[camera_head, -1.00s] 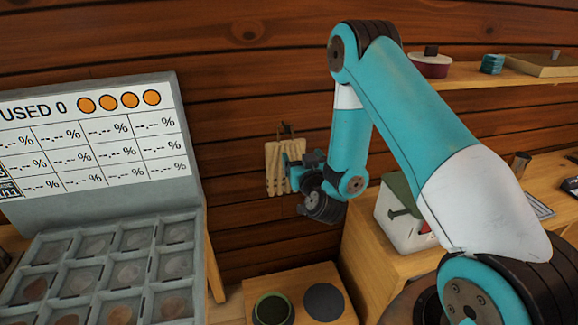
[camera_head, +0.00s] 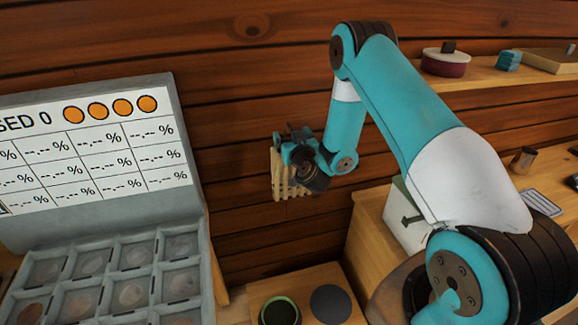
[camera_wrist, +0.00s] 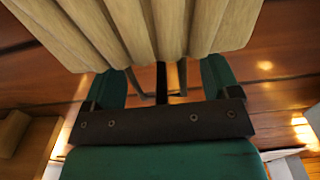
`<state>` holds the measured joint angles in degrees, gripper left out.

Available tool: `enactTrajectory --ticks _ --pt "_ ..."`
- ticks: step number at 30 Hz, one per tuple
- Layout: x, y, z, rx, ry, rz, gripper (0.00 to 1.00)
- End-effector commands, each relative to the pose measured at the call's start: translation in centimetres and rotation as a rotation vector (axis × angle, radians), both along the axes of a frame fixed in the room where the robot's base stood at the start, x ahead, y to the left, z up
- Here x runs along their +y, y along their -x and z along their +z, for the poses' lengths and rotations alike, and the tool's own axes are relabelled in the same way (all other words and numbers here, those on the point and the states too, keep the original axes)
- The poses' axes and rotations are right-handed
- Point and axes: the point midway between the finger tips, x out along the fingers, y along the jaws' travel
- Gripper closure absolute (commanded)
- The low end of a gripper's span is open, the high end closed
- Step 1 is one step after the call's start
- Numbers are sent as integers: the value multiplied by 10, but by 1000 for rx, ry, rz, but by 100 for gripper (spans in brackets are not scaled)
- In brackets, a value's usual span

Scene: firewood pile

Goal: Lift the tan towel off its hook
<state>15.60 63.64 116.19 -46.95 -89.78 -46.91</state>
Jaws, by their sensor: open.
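The tan towel (camera_head: 278,182) hangs in folds against the wooden wall, left of my arm in the head view. In the wrist view the towel (camera_wrist: 150,30) fills the top middle, its folds running up and down. My gripper (camera_head: 290,148) is at the towel's upper part, in front of it. The teal fingers (camera_wrist: 163,82) show apart in the wrist view, and the towel covers their far ends. My gripper is open. The hook is hidden behind my gripper and the towel, so I cannot tell how the towel sits on it.
A grey panel with a percentage chart (camera_head: 100,150) and a compartment tray (camera_head: 110,270) stand at left. A shelf (camera_head: 490,80) with a red pot (camera_head: 446,64) is at upper right. A white box (camera_head: 402,222) sits on the wooden counter below my arm. A green-rimmed bowl (camera_head: 279,311) is low in the middle.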

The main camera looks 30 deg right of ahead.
Motion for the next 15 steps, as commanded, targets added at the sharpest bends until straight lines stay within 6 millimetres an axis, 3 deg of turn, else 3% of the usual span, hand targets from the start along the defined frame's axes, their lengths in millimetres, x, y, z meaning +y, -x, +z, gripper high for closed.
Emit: enactTrajectory --ticks 6,8,15 --pt "-9 1 0 1 1 -11 18" --pt "-11 2 0 1 0 -13 30" --pt "-12 2 0 1 1 -14 85"
